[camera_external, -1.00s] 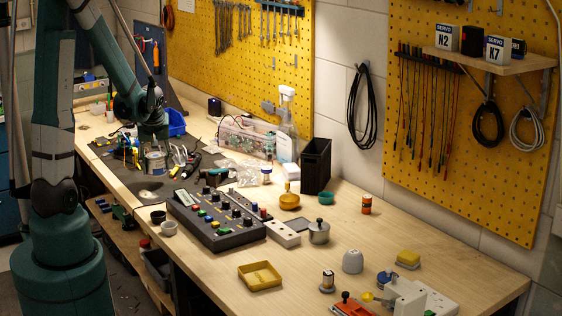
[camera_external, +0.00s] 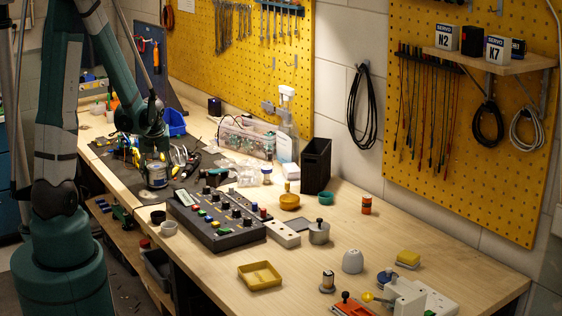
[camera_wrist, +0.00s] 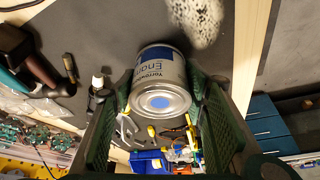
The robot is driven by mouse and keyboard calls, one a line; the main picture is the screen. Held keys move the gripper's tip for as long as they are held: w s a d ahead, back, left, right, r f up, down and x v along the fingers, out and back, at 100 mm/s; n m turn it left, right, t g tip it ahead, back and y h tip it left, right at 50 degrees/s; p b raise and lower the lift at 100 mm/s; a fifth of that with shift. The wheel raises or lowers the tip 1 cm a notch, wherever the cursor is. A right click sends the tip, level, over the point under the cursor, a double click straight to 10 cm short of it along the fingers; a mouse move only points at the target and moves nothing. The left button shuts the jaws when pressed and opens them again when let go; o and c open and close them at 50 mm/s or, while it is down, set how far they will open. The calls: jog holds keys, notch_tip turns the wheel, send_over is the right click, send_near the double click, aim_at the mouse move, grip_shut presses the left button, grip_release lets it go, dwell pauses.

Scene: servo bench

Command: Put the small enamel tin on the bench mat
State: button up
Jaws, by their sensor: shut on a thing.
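The small enamel tin (camera_external: 156,176) is a silver can with a white and blue label; its lettering and round lid show in the wrist view (camera_wrist: 162,78). My gripper (camera_external: 154,157) is shut on the tin, with one green finger on each side of it in the wrist view (camera_wrist: 160,104). The dark grey bench mat (camera_external: 185,187) lies on the left part of the bench, and the tin is over its front part. I cannot tell whether the tin's underside touches the mat.
A control box (camera_external: 215,220) with coloured knobs stands right of the tin. Pliers and other hand tools (camera_external: 183,158) lie behind it on the mat. A pale speckled patch (camera_wrist: 195,20) shows near the tin.

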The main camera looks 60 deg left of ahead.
jog(key=shift+f, duration=0.3)
jog(key=o, duration=1.1)
jog(key=shift+c, duration=0.2)
jog(key=shift+r, duration=0.1)
jog(key=p+v, duration=0.1)
jog(key=v, duration=1.1)
jog(key=shift+p, duration=0.3)
dwell(0.5)
